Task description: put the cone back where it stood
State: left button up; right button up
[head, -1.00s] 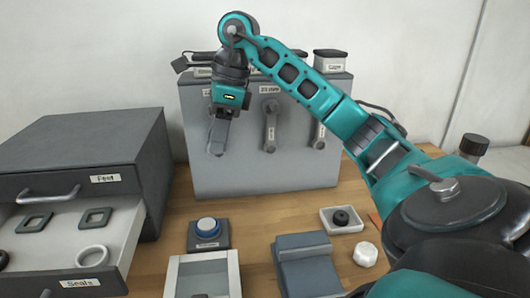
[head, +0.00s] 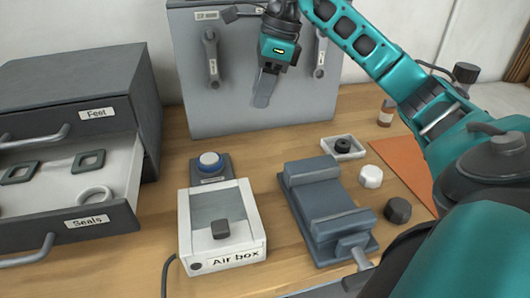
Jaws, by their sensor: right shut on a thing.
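My right gripper (head: 266,92) hangs in front of the grey upright panel (head: 215,115), pointing down. I cannot make out a cone anywhere in the head view. A wrench hangs on the panel to the left (head: 211,58) of the gripper and another to the right (head: 320,58). The arm and gripper cover the panel's middle. My left gripper is not in view.
An open drawer (head: 125,185) of the dark cabinet juts out at left. The white air box (head: 253,254), blue button (head: 210,161), grey-blue vise (head: 300,180), small white tray (head: 330,152), white knob (head: 371,177) and dark knob (head: 398,210) stand on the wooden table. An orange mat (head: 405,165) lies at right.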

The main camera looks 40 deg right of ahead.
aim_at(259, 166)
notch_tip(259, 166, down, 16)
jog(key=shift+f+b, duration=0.1)
jog(key=shift+b, duration=1.15)
jog(key=shift+f, duration=0.15)
jog(key=o, duration=1.1)
jog(key=p+v, duration=0.1)
jog(key=v, duration=1.1)
jog(key=shift+d+p, duration=0.1)
jog(key=shift+p, duration=0.2)
